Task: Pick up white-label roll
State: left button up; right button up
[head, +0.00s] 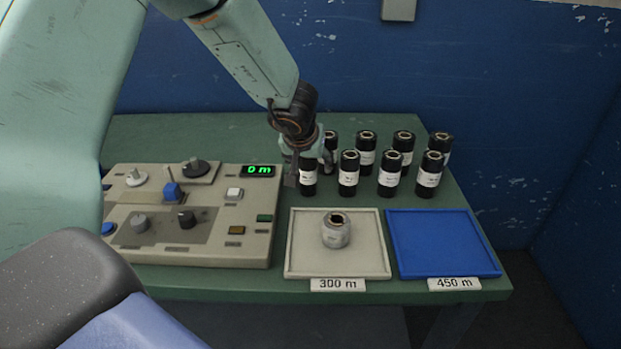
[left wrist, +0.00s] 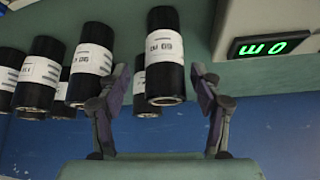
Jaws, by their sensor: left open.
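Several black rolls with white labels stand upright in two rows at the back right of the green table; one front-row roll (head: 348,174) shows clearly. My left gripper (head: 309,168) is open at the left end of these rows, by the leftmost front roll (head: 308,184), which it partly covers. In the left wrist view, my left gripper's fingers (left wrist: 159,76) stand apart on either side of a white-label roll (left wrist: 165,50), with no clear contact. Another roll (left wrist: 141,75) is partly hidden behind it. My right gripper is not in view.
A control panel (head: 150,225) with knobs and a green "0 m" display (head: 259,171) stands left. In front are a pale tray (head: 300,262) marked 300 m, holding a pale roll (head: 336,234), and an empty blue tray (head: 440,243) marked 450 m. A blue wall is behind.

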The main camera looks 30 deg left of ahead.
pick_arm(q)
jog(key=shift+w+f, duration=0.2)
jog(key=shift+f, duration=0.2)
jog(key=shift+a+f, duration=0.2)
jog(key=shift+a, duration=0.4)
jog(key=shift+w+d+r, duration=0.1)
jog(key=shift+d, duration=0.35)
jog(key=c, duration=0.4)
jog(key=shift+a, duration=0.3)
jog(key=c, duration=0.4)
jog(key=shift+d, duration=0.15)
jog(key=c, duration=0.5)
